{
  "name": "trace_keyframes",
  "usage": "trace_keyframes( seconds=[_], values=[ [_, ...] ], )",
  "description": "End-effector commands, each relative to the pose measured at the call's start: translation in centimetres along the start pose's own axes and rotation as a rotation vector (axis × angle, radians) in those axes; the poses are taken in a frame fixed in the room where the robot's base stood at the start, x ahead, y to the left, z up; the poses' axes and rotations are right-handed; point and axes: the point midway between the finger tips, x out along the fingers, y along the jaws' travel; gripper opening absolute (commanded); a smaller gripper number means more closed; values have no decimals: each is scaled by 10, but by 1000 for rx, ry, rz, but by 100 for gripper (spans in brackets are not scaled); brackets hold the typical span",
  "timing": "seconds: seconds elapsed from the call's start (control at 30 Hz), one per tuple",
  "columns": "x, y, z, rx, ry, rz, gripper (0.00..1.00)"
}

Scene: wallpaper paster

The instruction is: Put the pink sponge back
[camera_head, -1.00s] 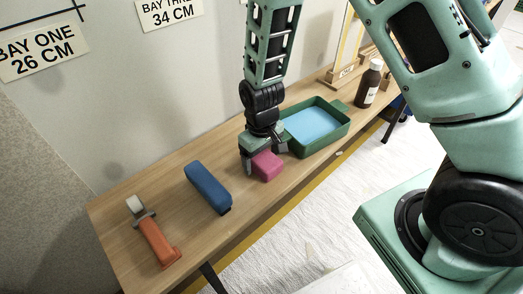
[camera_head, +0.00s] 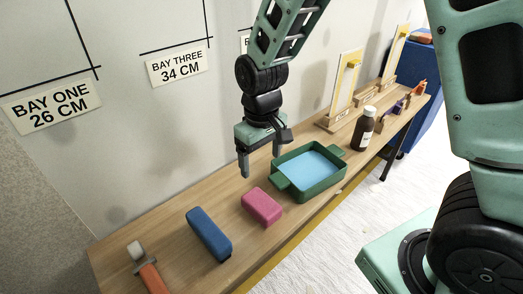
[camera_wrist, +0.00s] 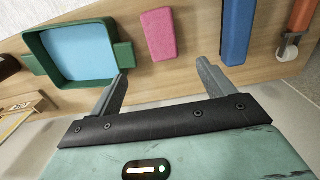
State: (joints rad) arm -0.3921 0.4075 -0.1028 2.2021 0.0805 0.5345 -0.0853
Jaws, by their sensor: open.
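The pink sponge (camera_head: 262,207) lies on the wooden bench between the blue block and the green tray. It also shows in the wrist view (camera_wrist: 159,34), beyond my fingertips and apart from them. My gripper (camera_head: 262,162) is open and empty, raised above the bench on the wall side of the sponge. In the wrist view its two fingers (camera_wrist: 163,78) are spread wide with nothing between them.
The green tray (camera_head: 331,189) holds light blue liquid or a blue sheet; I cannot tell which. A blue block (camera_head: 209,234) and an orange-handled tool (camera_head: 150,274) lie to the left. A brown bottle (camera_head: 364,130) stands beyond the tray. The wall is close behind the bench (camera_head: 180,198).

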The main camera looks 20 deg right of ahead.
Motion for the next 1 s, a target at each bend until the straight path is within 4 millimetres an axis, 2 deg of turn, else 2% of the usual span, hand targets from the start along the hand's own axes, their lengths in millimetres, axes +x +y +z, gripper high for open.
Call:
trace_keyframes(
  seconds=[0.13, 0.23, 0.4, 0.5, 0.6, 0.7, 0.83, 1.0],
  values=[
    [-14, -11, 7, -17, 3, -13, 81],
    [-32, -40, 29, -70, 9, -45, 81],
    [-67, -96, 94, -209, 19, -80, 81],
    [-78, -114, 132, -280, 23, -72, 81],
    [-82, -122, 158, -329, 24, -57, 81],
    [-84, -124, 170, -353, 25, -47, 81],
    [-96, -125, 174, -358, 24, -44, 81],
    [-133, -125, 173, -356, 24, -45, 81]
  ],
)
